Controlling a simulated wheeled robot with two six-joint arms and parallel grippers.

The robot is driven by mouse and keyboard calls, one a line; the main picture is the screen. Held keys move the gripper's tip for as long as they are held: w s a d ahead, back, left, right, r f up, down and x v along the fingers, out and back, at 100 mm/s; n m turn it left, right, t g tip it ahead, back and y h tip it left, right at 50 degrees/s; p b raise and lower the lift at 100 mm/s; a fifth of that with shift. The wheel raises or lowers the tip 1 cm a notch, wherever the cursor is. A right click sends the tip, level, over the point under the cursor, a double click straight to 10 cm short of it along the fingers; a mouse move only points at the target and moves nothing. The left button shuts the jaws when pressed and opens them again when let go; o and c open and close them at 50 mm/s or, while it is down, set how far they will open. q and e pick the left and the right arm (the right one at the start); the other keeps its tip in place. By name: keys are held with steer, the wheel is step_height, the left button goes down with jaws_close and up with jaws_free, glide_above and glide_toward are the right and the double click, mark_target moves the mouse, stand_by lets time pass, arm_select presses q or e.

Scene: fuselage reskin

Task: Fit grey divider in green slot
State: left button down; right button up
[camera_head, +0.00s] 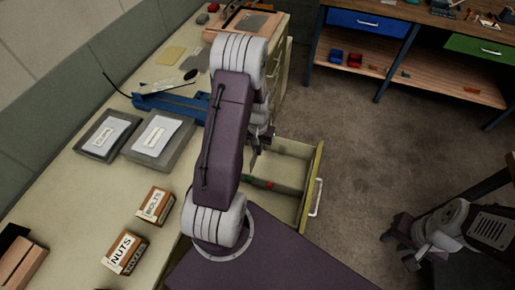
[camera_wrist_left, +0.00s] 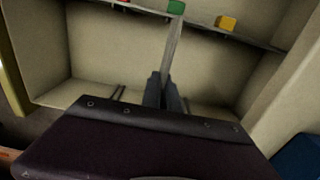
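An open drawer (camera_head: 314,192) holds a rail across its inside with coloured slot markers. The green marker (camera_wrist_left: 175,7) is at the top of the left wrist view, with a yellow marker (camera_wrist_left: 227,23) to its right and a red one (camera_wrist_left: 122,2) to its left. My left gripper (camera_wrist_left: 166,92) is over the drawer and shut on the grey divider (camera_wrist_left: 172,48), seen nearly edge-on. The divider's far end appears at the green marker; I cannot tell whether it is seated. My left arm hides part of the drawer in the head view. My right gripper (camera_head: 398,245) is far right, its fingers unclear.
The bench at left holds nuts (camera_head: 126,251) and bolts (camera_head: 155,205) boxes, two grey trays (camera_head: 158,140) and a blue tool (camera_head: 170,100). A workbench with blue (camera_head: 368,24) and green (camera_head: 482,47) drawers stands at the back right. The floor between is clear.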

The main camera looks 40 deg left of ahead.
arm_select(q)
steer(key=shift+f+b, duration=2.55)
steer(key=shift+f, duration=1.15)
steer(key=c, duration=1.5)
jaws_free()
steer(key=shift+c, duration=0.2)
step_height(320, 180, up, 9)
steer(key=shift+r+p, duration=0.1)
steer(key=shift+p, duration=0.35)
